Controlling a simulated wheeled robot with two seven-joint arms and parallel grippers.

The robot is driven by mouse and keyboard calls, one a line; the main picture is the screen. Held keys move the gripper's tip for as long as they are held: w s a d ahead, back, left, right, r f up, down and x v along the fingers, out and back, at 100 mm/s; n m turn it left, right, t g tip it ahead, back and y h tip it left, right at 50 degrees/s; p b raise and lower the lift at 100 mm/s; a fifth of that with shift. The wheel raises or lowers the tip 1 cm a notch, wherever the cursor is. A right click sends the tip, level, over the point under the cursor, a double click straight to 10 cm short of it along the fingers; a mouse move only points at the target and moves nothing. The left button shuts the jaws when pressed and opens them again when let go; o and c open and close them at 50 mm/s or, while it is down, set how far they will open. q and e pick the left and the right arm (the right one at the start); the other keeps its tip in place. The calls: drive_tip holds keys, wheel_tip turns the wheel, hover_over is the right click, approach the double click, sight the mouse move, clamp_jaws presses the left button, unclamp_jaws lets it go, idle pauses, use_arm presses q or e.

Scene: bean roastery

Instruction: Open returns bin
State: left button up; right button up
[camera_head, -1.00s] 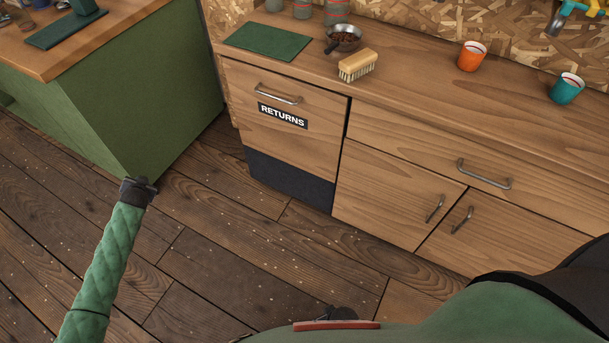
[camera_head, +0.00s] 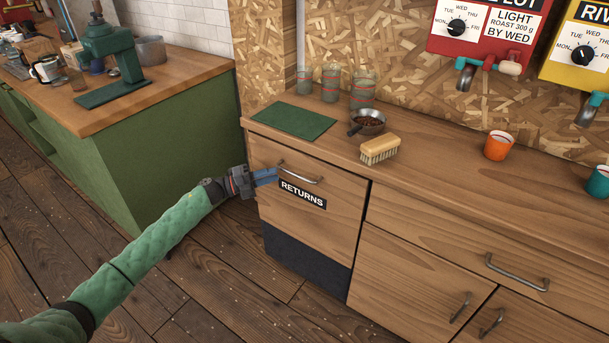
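The returns bin (camera_head: 318,221) is a wooden front with a black RETURNS label (camera_head: 302,194), set in the counter's left end. It looks shut, flush with the cabinet. Its metal bar handle (camera_head: 301,178) is near the top edge. My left gripper (camera_head: 272,177) reaches in from the left, its blue fingers at the handle's left end. I cannot tell whether they touch the handle or how far apart they are. My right gripper is out of view.
The counter holds a green mat (camera_head: 291,120), a pan of beans (camera_head: 368,122), a brush (camera_head: 380,149), glass jars (camera_head: 331,83) and an orange cup (camera_head: 498,145). A green cabinet (camera_head: 180,145) stands left. Drawer and door handles lie to the right.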

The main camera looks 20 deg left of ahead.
sight(294, 173)
use_arm(q)
drive_tip(key=shift+m+g+h, duration=0.5)
drive_tip(key=shift+m+g, duration=0.2)
drive_tip(key=shift+g, duration=0.1)
drive_tip(key=shift+s+d+p+x, duration=0.1)
drive_tip(key=shift+s+p+x, duration=0.2)
drive_tip(key=shift+x, duration=1)
drive_tip(key=shift+s+d+p+x, duration=0.15)
drive_tip(key=shift+s+p+x, duration=0.1)
drive_tip(key=shift+x, duration=1.05)
drive_tip(key=shift+s+d+p+x, duration=0.1)
drive_tip(key=shift+s+p+x, duration=0.15)
drive_tip(key=shift+x, duration=1.05)
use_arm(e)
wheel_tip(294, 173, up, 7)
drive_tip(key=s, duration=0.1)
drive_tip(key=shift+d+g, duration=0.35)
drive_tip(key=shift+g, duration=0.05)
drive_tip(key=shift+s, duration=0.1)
use_arm(q)
clamp_jaws()
